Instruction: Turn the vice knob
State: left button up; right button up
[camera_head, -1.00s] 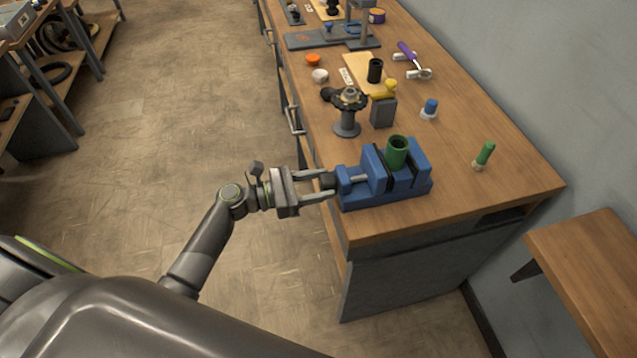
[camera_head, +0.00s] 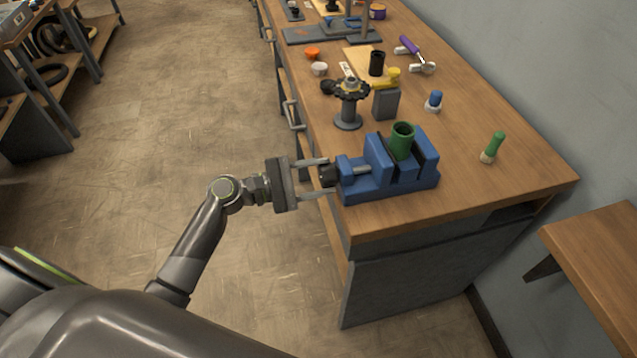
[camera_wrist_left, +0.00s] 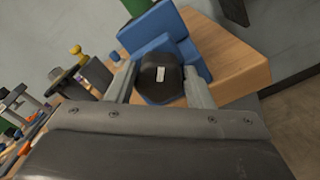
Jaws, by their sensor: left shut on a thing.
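The blue vice (camera_head: 385,172) stands at the near left corner of the wooden workbench, with a green cylinder (camera_head: 402,140) held upright between its jaws. Its black knob (camera_head: 328,175) sticks out on the left side, over the bench edge. My left gripper (camera_head: 325,178) reaches in from the left and is shut on the knob, one finger on each side. In the left wrist view the black knob (camera_wrist_left: 160,76) fills the space between the two fingers, with a small white mark on its face. My right gripper is in neither view.
On the workbench (camera_head: 470,160) behind the vice stand a dark geared stand (camera_head: 348,105), a grey block with a yellow top (camera_head: 386,98), a blue-capped item (camera_head: 433,102) and a green-handled tool (camera_head: 493,147). Floor left of the bench is clear.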

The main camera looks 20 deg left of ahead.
pick_arm(q)
jog(key=m+b, duration=0.6)
jog(key=shift+f, duration=0.35)
jog(key=m+b, duration=0.2)
jog(key=m, duration=0.1)
jog(key=shift+b, duration=0.4)
jog(key=shift+r+m+b, duration=0.1)
jog(key=shift+m+b, duration=0.4)
jog(key=shift+m, duration=0.1)
jog(key=o, duration=1)
jog(key=shift+s, duration=0.1)
